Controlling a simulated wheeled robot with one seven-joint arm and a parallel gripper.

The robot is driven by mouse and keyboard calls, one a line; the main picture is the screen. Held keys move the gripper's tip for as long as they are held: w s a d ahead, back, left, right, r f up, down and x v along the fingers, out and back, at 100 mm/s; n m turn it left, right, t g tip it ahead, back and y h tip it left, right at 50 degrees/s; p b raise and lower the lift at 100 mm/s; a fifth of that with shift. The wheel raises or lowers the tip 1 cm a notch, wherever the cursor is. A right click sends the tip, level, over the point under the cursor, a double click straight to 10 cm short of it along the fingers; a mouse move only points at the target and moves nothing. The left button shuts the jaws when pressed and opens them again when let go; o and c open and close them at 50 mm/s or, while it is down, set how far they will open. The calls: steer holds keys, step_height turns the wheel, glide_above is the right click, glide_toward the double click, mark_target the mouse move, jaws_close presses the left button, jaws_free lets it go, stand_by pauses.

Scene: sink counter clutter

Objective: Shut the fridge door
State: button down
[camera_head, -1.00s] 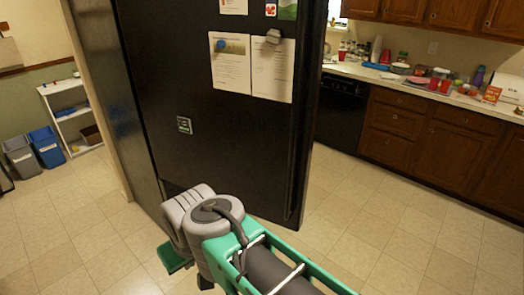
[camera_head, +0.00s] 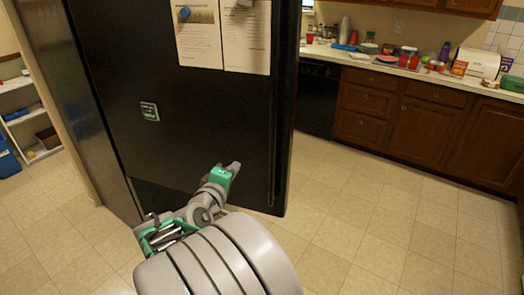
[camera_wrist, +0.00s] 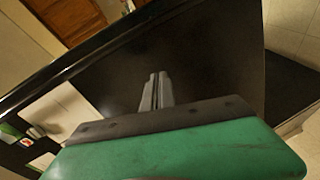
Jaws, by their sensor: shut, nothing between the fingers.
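The black fridge door (camera_head: 215,115) fills the middle of the head view, with its long handle edge (camera_head: 275,130) on the right. How far it stands open is hard to tell. My gripper (camera_head: 236,166) is in front of the lower right part of the door, its fingers pointing towards the handle side. In the wrist view my gripper's fingers (camera_wrist: 155,92) are together with nothing between them, and the black door panel (camera_wrist: 215,65) lies just beyond them. I cannot tell whether the fingertips touch it. The fridge's side (camera_head: 90,115) shows on the left.
Papers (camera_head: 222,35) and a small magnet (camera_head: 150,111) are on the door. A cluttered counter (camera_head: 395,68) with wooden cabinets (camera_head: 425,125) stands at the right. A white shelf (camera_head: 30,110) is at far left. The tiled floor (camera_head: 400,230) on the right is clear.

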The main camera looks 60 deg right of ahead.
mark_target(267, 133)
steer(key=d+p, duration=0.1)
steer(key=d, duration=0.4)
steer(key=s+d+r+n+h+p, duration=0.1)
steer(key=d, duration=0.4)
steer(key=s+d+r+n+g+h+p, duration=0.1)
steer(key=d, duration=0.4)
steer(key=shift+d+p, duration=0.35)
steer(key=shift+d+f, duration=0.1)
steer(key=shift+d, duration=0.2)
